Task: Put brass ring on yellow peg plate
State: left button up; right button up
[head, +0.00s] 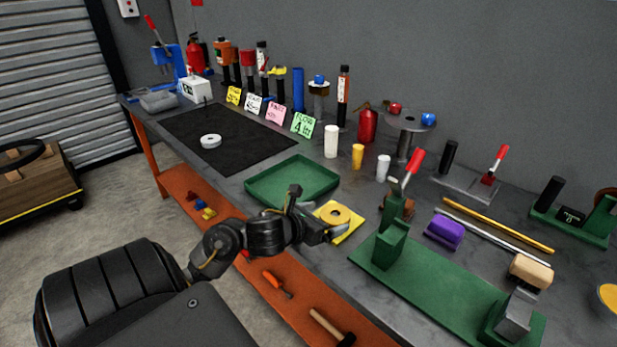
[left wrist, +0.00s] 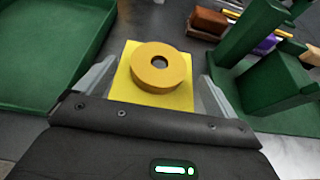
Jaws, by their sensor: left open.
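The brass ring (head: 336,214) lies flat on the yellow peg plate (head: 349,232) near the front edge of the bench. In the left wrist view the ring (left wrist: 160,69) sits over the plate (left wrist: 127,84), with a dark hole in its middle; I cannot make out a peg in it. My left gripper (head: 338,232) is open. In the left wrist view its two fingers (left wrist: 155,88) stand either side of the plate and ring, apart from the ring. My right gripper is not in view.
A green tray (head: 262,201) is just left of the plate. A green clamp fixture (head: 425,290) with a red-handled lever stands close on the right. A black mat (head: 253,151) with a white ring (head: 210,141) lies farther left. An orange shelf (head: 262,262) runs below the bench.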

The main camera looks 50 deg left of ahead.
pick_arm(q)
jog(key=p+v, duration=0.1)
jog(key=v, duration=0.3)
jog(key=shift+s+r, duration=0.2)
jog(key=shift+s, duration=0.05)
jog(key=p+v, duration=0.3)
jog(key=shift+d+r, duration=0.1)
jog(key=shift+r, duration=0.1)
jog(key=shift+s+p, duration=0.35)
jog(key=shift+s, duration=0.05)
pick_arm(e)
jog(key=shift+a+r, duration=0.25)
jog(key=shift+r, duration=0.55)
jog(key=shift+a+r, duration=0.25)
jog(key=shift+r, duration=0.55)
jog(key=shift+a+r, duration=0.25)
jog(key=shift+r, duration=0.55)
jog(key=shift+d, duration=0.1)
pick_arm(q)
jog(key=shift+f, duration=0.1)
